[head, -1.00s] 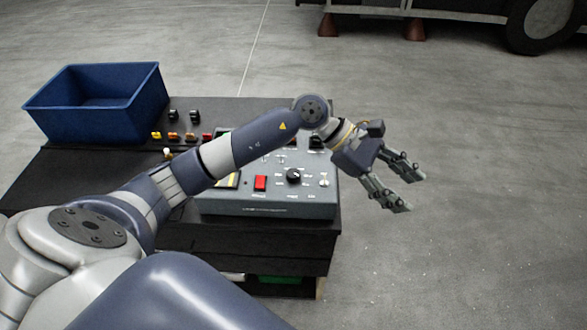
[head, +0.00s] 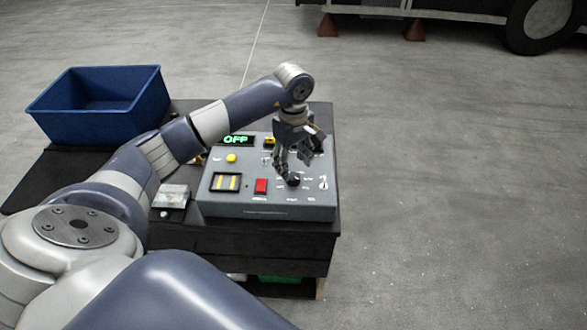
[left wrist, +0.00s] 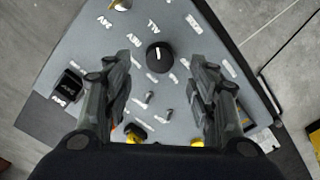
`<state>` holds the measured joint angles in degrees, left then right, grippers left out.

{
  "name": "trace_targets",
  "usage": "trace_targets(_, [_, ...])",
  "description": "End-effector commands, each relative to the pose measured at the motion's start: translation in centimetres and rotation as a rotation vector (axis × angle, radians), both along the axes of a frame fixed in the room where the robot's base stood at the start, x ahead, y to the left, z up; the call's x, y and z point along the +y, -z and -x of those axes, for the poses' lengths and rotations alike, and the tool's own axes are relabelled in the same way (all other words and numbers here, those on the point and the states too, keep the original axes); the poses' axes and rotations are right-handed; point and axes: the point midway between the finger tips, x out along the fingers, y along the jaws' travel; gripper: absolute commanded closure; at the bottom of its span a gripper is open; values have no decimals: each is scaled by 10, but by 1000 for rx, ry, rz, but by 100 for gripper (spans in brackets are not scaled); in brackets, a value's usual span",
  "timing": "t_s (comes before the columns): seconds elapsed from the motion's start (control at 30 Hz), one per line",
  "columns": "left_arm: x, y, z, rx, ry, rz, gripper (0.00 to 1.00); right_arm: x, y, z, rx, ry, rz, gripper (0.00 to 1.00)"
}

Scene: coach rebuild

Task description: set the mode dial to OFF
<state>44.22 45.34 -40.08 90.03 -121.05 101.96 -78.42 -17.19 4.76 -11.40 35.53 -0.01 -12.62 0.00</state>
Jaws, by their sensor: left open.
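The mode dial (head: 293,181) is a small round black knob on the right half of the grey control panel (head: 225,209). In the left wrist view the dial (left wrist: 160,57) shows a white pointer line, with labels around it too small to read surely. A display (head: 238,140) on the panel reads OFF in green. My left gripper (head: 295,167) points down over the dial, open. In the left wrist view its fingertips (left wrist: 162,68) stand on either side of the dial, apart from it. Contact cannot be told from the head view. My right gripper is not in view.
A red rocker switch (head: 261,186) and a toggle lever (head: 323,182) flank the dial. A yellow button (head: 231,158) and a striped window (head: 226,182) lie further left. A blue bin (head: 98,125) stands at the back left of the black bench. Open floor lies right.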

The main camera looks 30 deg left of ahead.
Motion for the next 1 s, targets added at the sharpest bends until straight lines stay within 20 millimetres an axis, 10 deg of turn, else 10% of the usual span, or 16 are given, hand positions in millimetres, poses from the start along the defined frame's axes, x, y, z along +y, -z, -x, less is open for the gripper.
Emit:
trace_targets(0.63, [-1,47,0,-2,0,2,48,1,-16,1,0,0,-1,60])
trace_targets(0.87, [-1,46,0,-2,0,2,93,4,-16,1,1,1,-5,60])
trace_targets(1.0, [-1,46,0,-2,0,2,93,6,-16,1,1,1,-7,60])
